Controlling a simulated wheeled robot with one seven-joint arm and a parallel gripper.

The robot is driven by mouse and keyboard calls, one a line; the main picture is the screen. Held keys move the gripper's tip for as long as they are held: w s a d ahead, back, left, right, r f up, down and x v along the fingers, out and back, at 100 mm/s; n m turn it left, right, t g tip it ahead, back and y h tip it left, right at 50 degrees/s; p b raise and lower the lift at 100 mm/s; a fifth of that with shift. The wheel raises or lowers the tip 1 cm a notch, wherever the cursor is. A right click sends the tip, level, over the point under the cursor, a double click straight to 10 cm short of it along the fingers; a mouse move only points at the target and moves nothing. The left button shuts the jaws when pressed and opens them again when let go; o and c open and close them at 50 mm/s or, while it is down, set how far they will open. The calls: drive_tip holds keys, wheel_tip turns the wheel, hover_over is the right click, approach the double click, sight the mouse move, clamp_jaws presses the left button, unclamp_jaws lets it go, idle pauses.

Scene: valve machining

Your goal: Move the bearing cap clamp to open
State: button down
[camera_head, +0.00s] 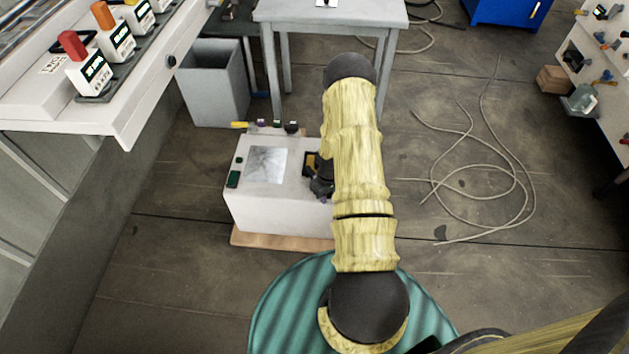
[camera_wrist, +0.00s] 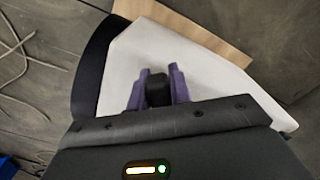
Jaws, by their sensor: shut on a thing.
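A white box-shaped bench unit (camera_head: 280,212) stands on the floor on a thin wooden board. Its top carries a shiny grey plate (camera_head: 266,165) and a green switch (camera_head: 233,180). My gripper (camera_head: 322,197) is at the box's right side, mostly covered by my arm. In the wrist view, the purple fingers of my gripper (camera_wrist: 158,78) are shut on a black block-like handle (camera_wrist: 158,93), with the white box behind it. This handle may be the bearing cap clamp; its hinge and how far it is turned are hidden.
Small levers (camera_head: 276,124), one with a yellow handle, stand along the box's back edge. A grey bin (camera_head: 214,85) and a grey table (camera_head: 330,12) are behind. A white bench (camera_head: 120,110) is at left. Loose cable (camera_head: 470,180) lies on the open floor at right.

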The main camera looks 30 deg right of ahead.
drive_tip(key=shift+w+d+n+p, duration=0.15)
drive_tip(key=shift+d+n+p, duration=0.1)
drive_tip(key=shift+d+n, duration=0.4)
drive_tip(key=shift+w+d+n+p, duration=0.15)
drive_tip(key=shift+d+n+p, duration=0.15)
drive_tip(key=shift+n, duration=0.55)
drive_tip(key=shift+d, duration=0.1)
drive_tip(key=shift+w+d+r+n, duration=0.1)
drive_tip(key=shift+w+d+n, duration=0.1)
drive_tip(key=shift+n, duration=0.3)
drive_tip(key=shift+w+d+n+p, duration=0.35)
drive_tip(key=shift+d+n+p, duration=0.25)
drive_tip(key=shift+n, duration=0.6)
drive_tip(key=shift+d, duration=0.1)
drive_tip(key=n, duration=0.1)
drive_tip(key=w+d+n, duration=0.1)
drive_tip(key=n, duration=0.1)
drive_tip(key=shift+w+d, duration=0.15)
drive_tip(key=shift+w, duration=0.1)
drive_tip(key=c, duration=1.2)
unclamp_jaws()
drive_tip(key=shift+s, duration=0.1)
